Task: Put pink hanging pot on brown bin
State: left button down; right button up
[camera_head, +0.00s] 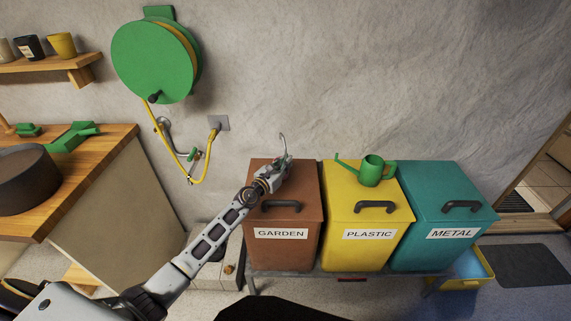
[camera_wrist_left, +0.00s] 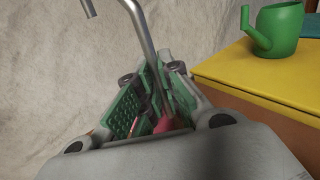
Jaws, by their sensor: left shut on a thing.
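My left gripper (camera_head: 277,170) reaches in over the back of the brown bin (camera_head: 284,248), which is labelled GARDEN and has a closed lid with a dark handle. In the left wrist view the gripper's green-padded fingers (camera_wrist_left: 155,92) are shut on the grey metal hook (camera_wrist_left: 143,30) of the hanging pot. The hook also rises above the gripper in the head view (camera_head: 283,145). A small pink-red patch of the pot (camera_wrist_left: 164,123) shows between the fingers; the rest is hidden by the gripper. I cannot tell whether the pot touches the lid. My right gripper is not in view.
A yellow PLASTIC bin (camera_head: 360,248) with a green watering can (camera_head: 371,170) on it stands right of the brown bin, then a teal METAL bin (camera_head: 440,250). The wall is close behind. A green hose reel (camera_head: 152,60) and wooden counter (camera_head: 110,165) are left.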

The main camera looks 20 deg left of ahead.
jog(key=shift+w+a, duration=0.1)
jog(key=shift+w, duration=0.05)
pick_arm(q)
jog(key=c, duration=1.6)
grip_release()
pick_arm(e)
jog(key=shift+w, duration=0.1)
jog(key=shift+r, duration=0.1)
pick_arm(q)
jog(key=v, duration=1.2)
